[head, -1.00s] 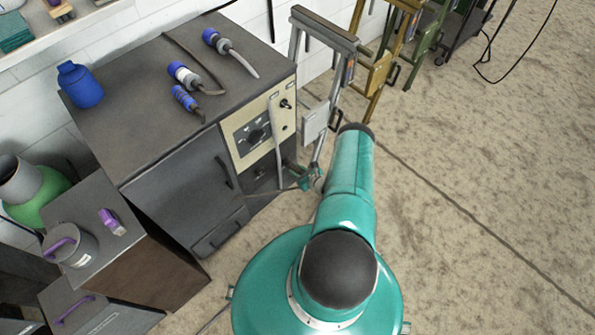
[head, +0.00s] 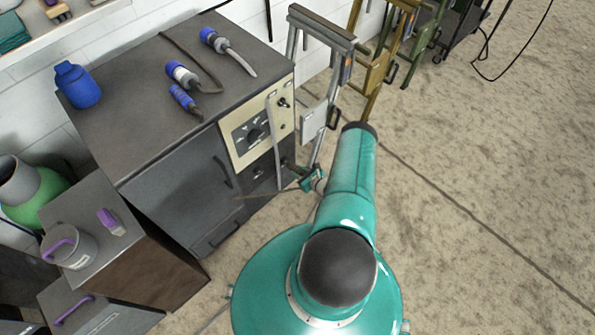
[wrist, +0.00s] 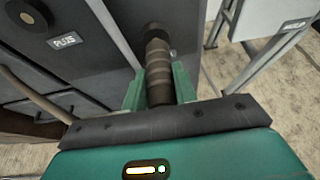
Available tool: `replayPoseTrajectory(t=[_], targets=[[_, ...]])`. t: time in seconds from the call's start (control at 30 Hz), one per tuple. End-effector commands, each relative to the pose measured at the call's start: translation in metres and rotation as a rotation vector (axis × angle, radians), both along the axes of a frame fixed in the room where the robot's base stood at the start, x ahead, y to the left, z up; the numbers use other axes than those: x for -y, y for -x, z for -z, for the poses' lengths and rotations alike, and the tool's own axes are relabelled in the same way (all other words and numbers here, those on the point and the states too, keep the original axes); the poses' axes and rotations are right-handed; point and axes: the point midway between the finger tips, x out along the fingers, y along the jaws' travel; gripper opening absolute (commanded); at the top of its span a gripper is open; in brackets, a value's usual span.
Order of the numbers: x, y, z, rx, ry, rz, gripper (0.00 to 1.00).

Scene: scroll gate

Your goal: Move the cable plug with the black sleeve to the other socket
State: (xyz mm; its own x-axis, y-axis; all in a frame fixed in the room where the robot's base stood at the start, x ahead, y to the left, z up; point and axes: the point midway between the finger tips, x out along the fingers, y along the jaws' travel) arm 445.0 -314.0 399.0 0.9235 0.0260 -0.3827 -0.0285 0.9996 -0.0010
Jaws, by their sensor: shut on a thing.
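My gripper (wrist: 160,85) is shut on the cable plug (wrist: 158,72), a dark, ribbed brown-black cylinder between its two green fingers. The plug's far end points at a dark round fitting (wrist: 153,30) beside the cabinet face; I cannot tell whether they touch. Another round dark socket (wrist: 28,14) with a brownish centre is at the upper left, near a small label (wrist: 66,41).
Blue-ended connectors (head: 184,75) lie on top. A metal stand (head: 313,122) is close behind my gripper. A thin brown cable (wrist: 35,100) passes left. Floor at right is clear.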

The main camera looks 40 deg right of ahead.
Motion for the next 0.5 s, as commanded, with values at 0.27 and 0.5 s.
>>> replayPoseTrajectory(t=[0.27, 0.5], targets=[[0.0, 0.009, 0.0, 0.0, -0.001, 0.0, 0.0], [0.001, 0.016, 0.0, 0.001, -0.001, 0.001, 0.0]])
